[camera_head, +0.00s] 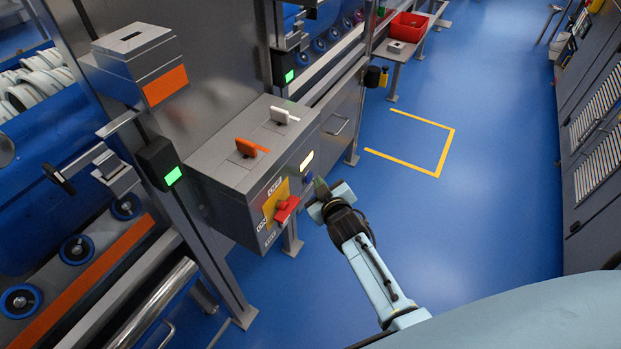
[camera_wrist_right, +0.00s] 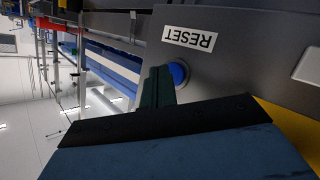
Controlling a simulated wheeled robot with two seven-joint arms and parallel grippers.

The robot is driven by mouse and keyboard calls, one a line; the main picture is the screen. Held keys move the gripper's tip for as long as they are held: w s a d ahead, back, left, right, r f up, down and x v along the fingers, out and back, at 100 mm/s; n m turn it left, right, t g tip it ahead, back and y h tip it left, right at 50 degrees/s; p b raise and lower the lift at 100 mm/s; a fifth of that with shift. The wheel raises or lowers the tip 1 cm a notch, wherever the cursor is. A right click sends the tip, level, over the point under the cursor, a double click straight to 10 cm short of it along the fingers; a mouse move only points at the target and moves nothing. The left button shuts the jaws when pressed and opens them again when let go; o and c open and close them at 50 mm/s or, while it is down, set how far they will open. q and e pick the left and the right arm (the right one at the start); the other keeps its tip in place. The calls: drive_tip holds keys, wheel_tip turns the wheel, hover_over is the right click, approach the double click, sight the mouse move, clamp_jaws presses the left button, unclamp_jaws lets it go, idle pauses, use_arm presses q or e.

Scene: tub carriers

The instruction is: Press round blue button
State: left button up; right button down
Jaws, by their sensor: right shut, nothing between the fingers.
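The round blue button (camera_head: 309,177) is on the front face of the grey control box (camera_head: 237,158), below a white label. In the right wrist view the blue button (camera_wrist_right: 178,73) sits beside the label reading RESET (camera_wrist_right: 189,39). My right gripper (camera_head: 320,187) is shut and empty, with its fingertips close to the button. In the right wrist view the dark fingers (camera_wrist_right: 157,88) overlap the button's edge and hide part of it. I cannot tell whether they touch it. My left gripper is not in view.
The box also carries a red rotary switch (camera_head: 287,208) on a yellow plate (camera_head: 272,203), plus an orange handle (camera_head: 248,147) and a white handle (camera_head: 281,115) on top. A red bin (camera_head: 408,27) stands further back. The blue floor (camera_head: 480,180) to the right is clear.

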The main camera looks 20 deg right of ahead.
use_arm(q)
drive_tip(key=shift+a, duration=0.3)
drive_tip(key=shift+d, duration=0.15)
use_arm(e)
drive_tip(key=shift+w+a, duration=0.1)
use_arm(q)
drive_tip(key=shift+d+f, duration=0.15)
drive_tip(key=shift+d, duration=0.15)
use_arm(e)
drive_tip(key=shift+w+a, duration=0.2)
drive_tip(key=shift+w, duration=0.05)
idle(0.4)
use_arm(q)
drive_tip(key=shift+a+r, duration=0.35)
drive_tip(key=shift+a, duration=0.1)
use_arm(e)
drive_tip(key=shift+s+d, duration=0.3)
drive_tip(key=shift+s, duration=0.05)
drive_tip(key=shift+s, duration=0.1)
